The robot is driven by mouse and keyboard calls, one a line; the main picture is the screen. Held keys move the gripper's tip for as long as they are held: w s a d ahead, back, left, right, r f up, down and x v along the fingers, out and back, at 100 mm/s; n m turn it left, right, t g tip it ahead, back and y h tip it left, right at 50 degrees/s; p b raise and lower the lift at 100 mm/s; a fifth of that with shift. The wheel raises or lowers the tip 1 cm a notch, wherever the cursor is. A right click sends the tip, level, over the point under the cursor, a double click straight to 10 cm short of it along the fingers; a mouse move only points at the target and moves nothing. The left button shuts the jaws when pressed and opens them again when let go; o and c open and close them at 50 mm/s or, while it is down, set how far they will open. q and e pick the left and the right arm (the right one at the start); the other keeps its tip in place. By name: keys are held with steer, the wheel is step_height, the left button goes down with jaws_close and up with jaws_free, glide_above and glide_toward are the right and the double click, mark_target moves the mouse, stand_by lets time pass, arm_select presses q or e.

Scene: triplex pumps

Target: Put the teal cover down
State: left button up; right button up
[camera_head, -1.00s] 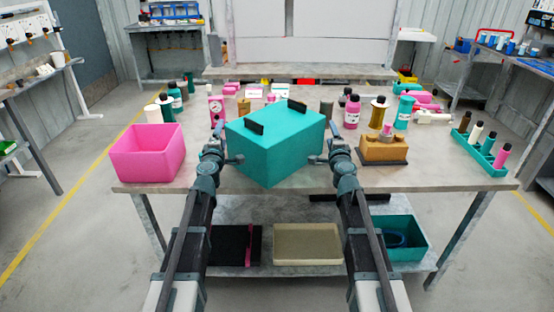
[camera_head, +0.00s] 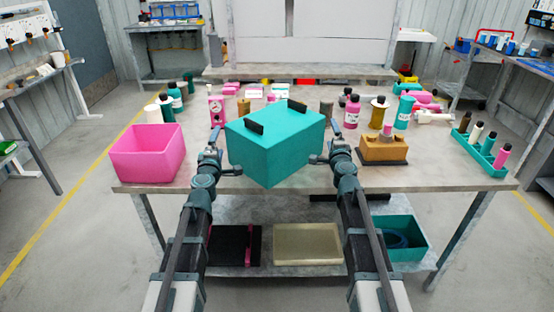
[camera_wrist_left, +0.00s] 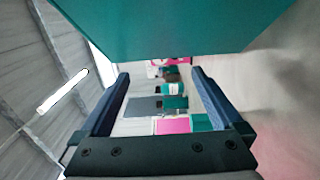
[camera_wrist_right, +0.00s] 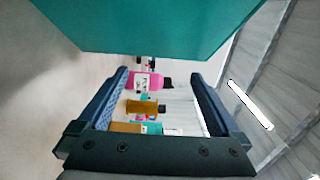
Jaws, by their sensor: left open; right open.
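The teal cover (camera_head: 276,146) is a large box with two black handles (camera_head: 255,128) on its top. It stands at the front middle of the table, turned with one corner towards me. My left gripper (camera_head: 215,138) is open beside the cover's left side, and my right gripper (camera_head: 337,133) is open beside its right side. In the left wrist view the cover (camera_wrist_left: 165,28) fills the top, outside the open jaws. In the right wrist view the cover (camera_wrist_right: 150,25) also lies outside the open fingers. What is under the cover is hidden.
A pink bin (camera_head: 147,155) stands left of the cover. An orange block on a dark base (camera_head: 383,149) stands close on the right, with bottles (camera_head: 351,111) behind it. A teal rack of small bottles (camera_head: 482,156) is at the far right. The tabletop (camera_head: 440,165) is clear between them.

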arm_select(q)
steer(key=s, duration=0.7)
steer(key=shift+w, duration=0.1)
arm_select(e)
steer(key=s, duration=1.2)
steer(key=shift+s, duration=0.1)
steer(key=w, duration=1.2)
steer(key=shift+w, duration=0.1)
arm_select(q)
steer(key=shift+w, duration=0.65)
steer(key=shift+s, duration=0.1)
